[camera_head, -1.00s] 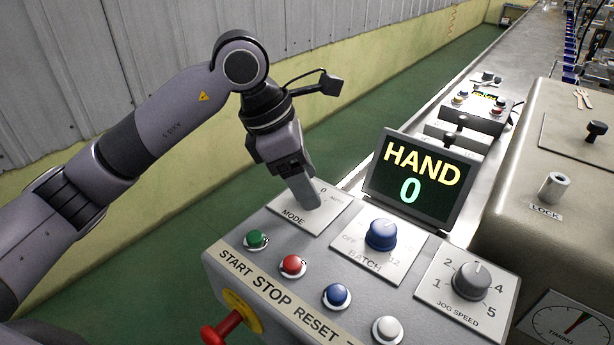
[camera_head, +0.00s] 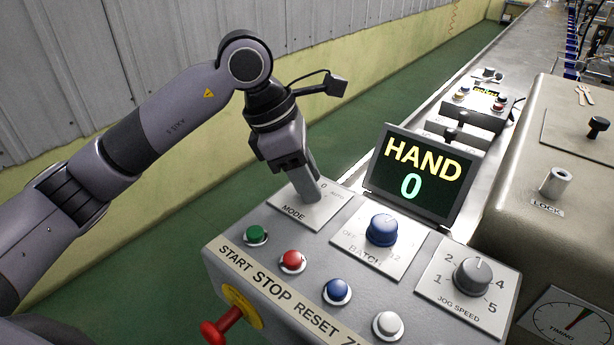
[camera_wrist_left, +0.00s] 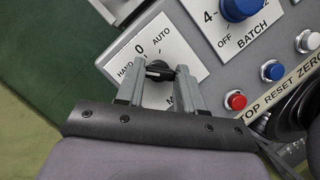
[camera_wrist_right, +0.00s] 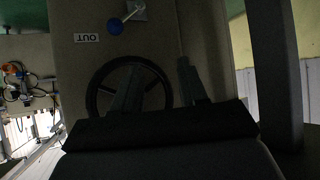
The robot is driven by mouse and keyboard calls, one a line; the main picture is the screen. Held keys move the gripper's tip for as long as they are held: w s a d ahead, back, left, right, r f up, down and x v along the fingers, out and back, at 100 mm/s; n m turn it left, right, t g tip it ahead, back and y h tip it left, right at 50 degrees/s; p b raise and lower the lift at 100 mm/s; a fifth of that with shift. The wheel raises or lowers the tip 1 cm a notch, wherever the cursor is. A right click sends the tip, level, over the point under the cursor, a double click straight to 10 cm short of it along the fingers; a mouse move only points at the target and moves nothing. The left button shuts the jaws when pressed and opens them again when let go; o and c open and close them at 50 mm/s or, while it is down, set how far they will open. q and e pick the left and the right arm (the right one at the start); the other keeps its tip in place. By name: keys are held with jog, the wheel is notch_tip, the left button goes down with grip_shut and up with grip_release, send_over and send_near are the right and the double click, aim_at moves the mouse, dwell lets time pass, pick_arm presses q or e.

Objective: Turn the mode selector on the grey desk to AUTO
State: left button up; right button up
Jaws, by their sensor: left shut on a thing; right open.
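The mode selector is a small black knob (camera_wrist_left: 158,70) on a white MODE plate (camera_wrist_left: 120,53) marked HAND, 0 and AUTO, at the far left corner of the grey desk (camera_head: 232,262). My left gripper (camera_head: 313,196) points down onto it and hides the knob in the head view. In the left wrist view its fingers (camera_wrist_left: 160,70) are shut on the knob, one on each side. I cannot tell exactly where the knob points. The display (camera_head: 420,177) reads HAND and 0. My right gripper (camera_wrist_right: 158,80) is open and empty; only the right wrist view shows it.
A blue BATCH knob (camera_head: 382,230) and a grey JOG SPEED knob (camera_head: 472,276) stand right of the selector. Several push buttons line the desk front, with a red knob (camera_head: 222,328) below. A dark handwheel (camera_wrist_right: 92,95) is by my right gripper.

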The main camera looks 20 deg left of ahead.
pick_arm(q)
jog(key=m, duration=0.2)
jog(key=m+g+b, duration=0.1)
jog(key=shift+w+m+b, duration=0.2)
jog(key=shift+m+b, duration=0.1)
jog(key=shift+m, duration=0.1)
jog(key=m+g, duration=0.2)
jog(key=m, duration=0.2)
jog(key=shift+w+m+b, duration=0.1)
jog(key=shift+m+b, duration=0.2)
jog(key=shift+b, duration=0.1)
jog(key=m, duration=0.2)
jog(key=m+g+y, duration=0.1)
jog(key=m, duration=0.1)
jog(key=shift+w+d+r+m+g, duration=0.1)
jog(key=shift+r+m+g, duration=0.05)
jog(key=shift+m+g, duration=0.15)
jog(key=shift+m+g+y+p, duration=0.4)
jog(key=shift+m+y+p, duration=0.25)
jog(key=shift+m, duration=1.15)
jog(key=o, duration=1)
jog(key=shift+o, duration=0.2)
jog(key=p+v, duration=0.1)
jog(key=v, duration=0.6)
jog(key=shift+p, duration=0.3)
jog(key=shift+d, duration=0.1)
